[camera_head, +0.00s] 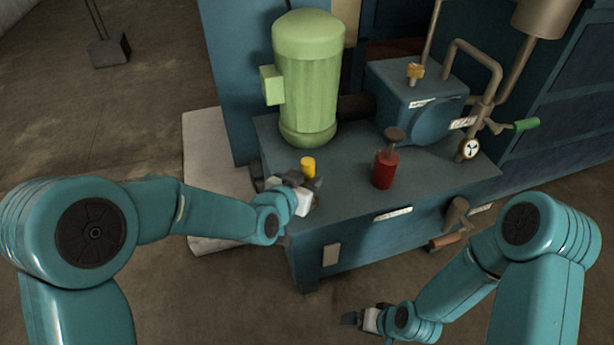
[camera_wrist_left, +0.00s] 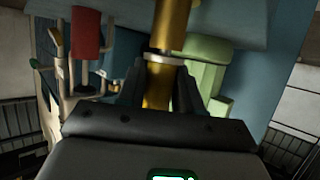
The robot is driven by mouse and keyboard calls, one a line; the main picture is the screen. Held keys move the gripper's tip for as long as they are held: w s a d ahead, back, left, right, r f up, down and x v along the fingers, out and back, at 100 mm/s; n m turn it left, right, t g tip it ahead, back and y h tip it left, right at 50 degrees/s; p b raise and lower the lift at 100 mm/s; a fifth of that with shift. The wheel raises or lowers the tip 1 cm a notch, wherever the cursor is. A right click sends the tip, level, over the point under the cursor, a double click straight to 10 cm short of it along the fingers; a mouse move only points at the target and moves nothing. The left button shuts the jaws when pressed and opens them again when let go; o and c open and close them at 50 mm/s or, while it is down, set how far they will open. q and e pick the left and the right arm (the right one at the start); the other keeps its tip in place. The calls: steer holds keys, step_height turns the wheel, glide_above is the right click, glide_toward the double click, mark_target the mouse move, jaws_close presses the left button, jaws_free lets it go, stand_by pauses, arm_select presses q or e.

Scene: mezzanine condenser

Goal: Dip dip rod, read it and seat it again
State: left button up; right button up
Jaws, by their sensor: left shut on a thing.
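The dip rod (camera_head: 308,167) shows a yellow top above my left gripper (camera_head: 304,186), at the front left of the blue machine's top. In the left wrist view the dip rod (camera_wrist_left: 172,22) is a brass-yellow cylinder with a pale ring, held between the two dark fingers of my left gripper (camera_wrist_left: 160,82). The gripper is shut on it. The rod's lower part is hidden in the head view, so I cannot tell whether it is seated. My right gripper (camera_head: 352,318) hangs low in front of the machine, away from the rod; its jaw opening is unclear.
A green motor (camera_head: 308,85) stands behind the rod. A red cylinder with a knob (camera_head: 384,168) stands to its right; the red cylinder (camera_wrist_left: 87,33) also shows in the wrist view. A blue pump (camera_head: 415,100) with pipes is farther back. The front machine top (camera_head: 345,205) is partly clear.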

arm_select(q)
steer(key=shift+f, duration=0.25)
steer(key=o, duration=1.2)
steer(key=shift+c, duration=0.2)
steer(key=v, duration=1.6)
steer(key=shift+s+a, duration=0.15)
steer(key=shift+r, duration=0.1)
